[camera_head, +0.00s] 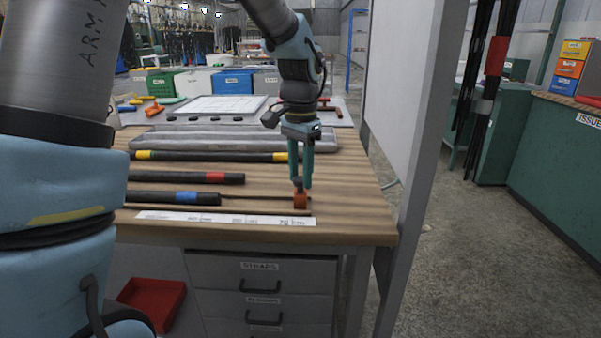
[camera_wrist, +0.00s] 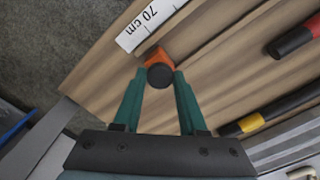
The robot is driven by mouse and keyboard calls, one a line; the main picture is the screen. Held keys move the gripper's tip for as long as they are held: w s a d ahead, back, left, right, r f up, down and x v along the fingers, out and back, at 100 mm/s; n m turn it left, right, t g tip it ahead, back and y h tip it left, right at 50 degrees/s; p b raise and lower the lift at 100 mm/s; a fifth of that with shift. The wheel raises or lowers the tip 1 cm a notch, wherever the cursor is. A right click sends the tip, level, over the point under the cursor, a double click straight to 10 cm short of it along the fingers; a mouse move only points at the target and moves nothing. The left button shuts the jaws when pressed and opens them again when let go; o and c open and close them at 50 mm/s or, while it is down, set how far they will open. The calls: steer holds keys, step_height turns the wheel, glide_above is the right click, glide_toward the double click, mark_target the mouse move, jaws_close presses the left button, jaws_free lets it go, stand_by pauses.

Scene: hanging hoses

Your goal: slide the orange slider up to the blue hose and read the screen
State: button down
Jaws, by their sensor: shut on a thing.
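The orange slider (camera_head: 300,201) stands near the right end of the white ruler strip (camera_head: 225,218) at the bench's front. My gripper (camera_head: 301,184) reaches down from above, and its two teal fingers are shut on the slider's dark knob. In the wrist view the orange slider (camera_wrist: 157,58) with its round black knob sits between the fingertips (camera_wrist: 160,76), beside the ruler's "70 cm" mark. The hose with the blue band (camera_head: 180,198) lies along the bench to the left. No screen is clearly visible.
A red-banded hose (camera_head: 200,178) and a longer yellow-banded hose (camera_head: 220,156) lie behind on the wooden bench (camera_head: 350,205). A grey tray (camera_head: 235,138) stands further back. A white upright panel (camera_head: 405,90) rises right of the bench. Between blue hose and slider only the rod lies.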

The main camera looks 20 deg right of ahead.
stand_by(0.4)
steer(key=w+a+p, duration=0.1)
steer(key=w+a, duration=0.1)
steer(key=a, duration=0.3)
steer(key=w+a+p, duration=0.1)
steer(key=w+a, duration=0.2)
steer(key=a, duration=0.3)
steer(key=w+a+p, duration=0.2)
steer(key=w+a, duration=0.1)
steer(key=a, duration=0.2)
steer(key=shift+a, duration=0.4)
steer(key=c, duration=0.8)
jaws_free()
steer(key=shift+a, duration=0.15)
steer(key=o, duration=0.3)
steer(key=shift+o, duration=0.2)
step_height(320, 180, up, 11)
